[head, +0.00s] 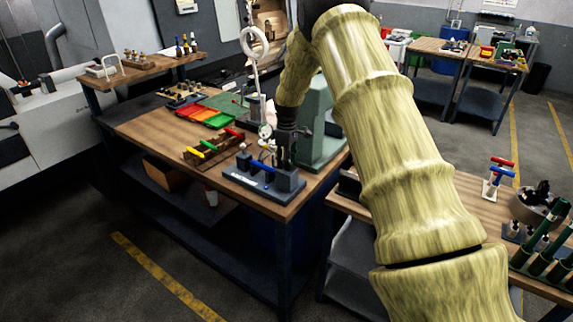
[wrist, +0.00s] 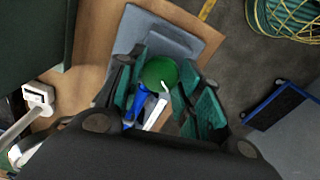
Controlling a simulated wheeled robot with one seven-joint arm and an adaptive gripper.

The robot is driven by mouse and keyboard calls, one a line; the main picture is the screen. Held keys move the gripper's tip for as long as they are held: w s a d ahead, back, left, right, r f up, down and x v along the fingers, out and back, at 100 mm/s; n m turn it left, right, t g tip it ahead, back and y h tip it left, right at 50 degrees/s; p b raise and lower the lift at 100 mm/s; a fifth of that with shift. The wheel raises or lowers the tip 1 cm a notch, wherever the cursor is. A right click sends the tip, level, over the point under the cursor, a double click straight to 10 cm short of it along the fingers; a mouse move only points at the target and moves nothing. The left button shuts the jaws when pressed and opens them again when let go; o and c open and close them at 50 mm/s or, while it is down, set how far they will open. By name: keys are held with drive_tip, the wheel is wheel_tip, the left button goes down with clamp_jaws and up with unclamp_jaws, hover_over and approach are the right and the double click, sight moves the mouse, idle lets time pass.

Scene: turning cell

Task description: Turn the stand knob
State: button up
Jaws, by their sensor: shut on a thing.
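The stand with a grey-blue base (head: 262,186) sits near the front corner of the wooden bench in the head view. Its base plate also shows in the wrist view (wrist: 182,36). A round green knob (wrist: 160,73) is between my gripper's fingers in the wrist view, and the fingers close on it from both sides. My gripper (head: 284,152) points down over the right part of the stand. A blue handle (wrist: 137,104) and a pale bar show just below the knob between the fingers. The knob is hidden in the head view.
A dial gauge (head: 265,131) stands close to my gripper. Left of it are a wooden rack with green, yellow and red handles (head: 213,149) and coloured trays (head: 200,114). A green machine block (head: 319,130) stands close behind on the right. Another bench holds tools at the right.

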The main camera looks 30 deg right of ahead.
drive_tip(key=m+b, duration=0.1)
drive_tip(key=m, duration=0.2)
drive_tip(key=shift+m, duration=0.4)
drive_tip(key=m+b, duration=0.1)
drive_tip(key=m, duration=0.3)
drive_tip(key=shift+m, duration=0.3)
drive_tip(key=m, duration=0.4)
drive_tip(key=shift+b, duration=0.4)
drive_tip(key=m, duration=1.5)
drive_tip(key=shift+m+p, duration=0.3)
drive_tip(key=shift+m, duration=1.7)
